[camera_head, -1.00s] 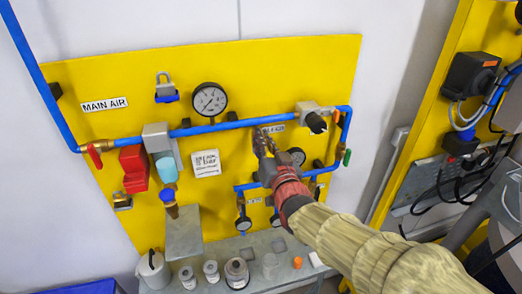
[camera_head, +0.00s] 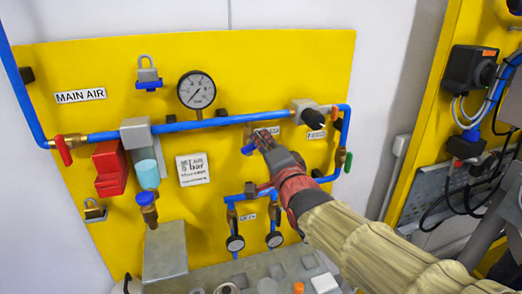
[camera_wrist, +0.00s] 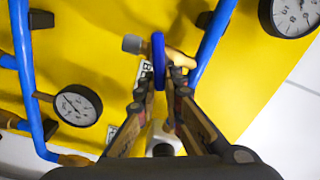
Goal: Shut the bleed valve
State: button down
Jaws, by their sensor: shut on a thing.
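The bleed valve has a blue handle, which shows edge-on in the wrist view (camera_wrist: 158,55), and a brass body (camera_wrist: 180,60) to its right. In the head view a bit of the blue handle (camera_head: 248,149) shows at my fingertips, below the blue air pipe (camera_head: 225,121). My gripper (camera_wrist: 160,80) is shut on the blue handle, with one finger on each side of it. In the head view my gripper (camera_head: 262,142) covers most of the valve and part of a white label behind it.
The yellow panel (camera_head: 330,75) carries a large gauge (camera_head: 197,90), a red main-air handle (camera_head: 63,150) and a black knob (camera_head: 313,119) close to the right of my gripper. Two small gauges (camera_head: 235,243) hang lower. A grey shelf with several small items is below.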

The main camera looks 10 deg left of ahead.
jog(key=shift+d+f+m+b, duration=0.1)
jog(key=shift+f+m+b, duration=0.3)
jog(key=shift+m, duration=0.6)
jog(key=shift+f+m+b, duration=0.15)
jog(key=shift+m+b, duration=0.3)
jog(key=shift+m, duration=0.55)
jog(key=c, duration=1.9)
grip_release()
jog(key=shift+w, duration=0.1)
jog(key=v, duration=1.2)
jog(key=shift+f, duration=0.1)
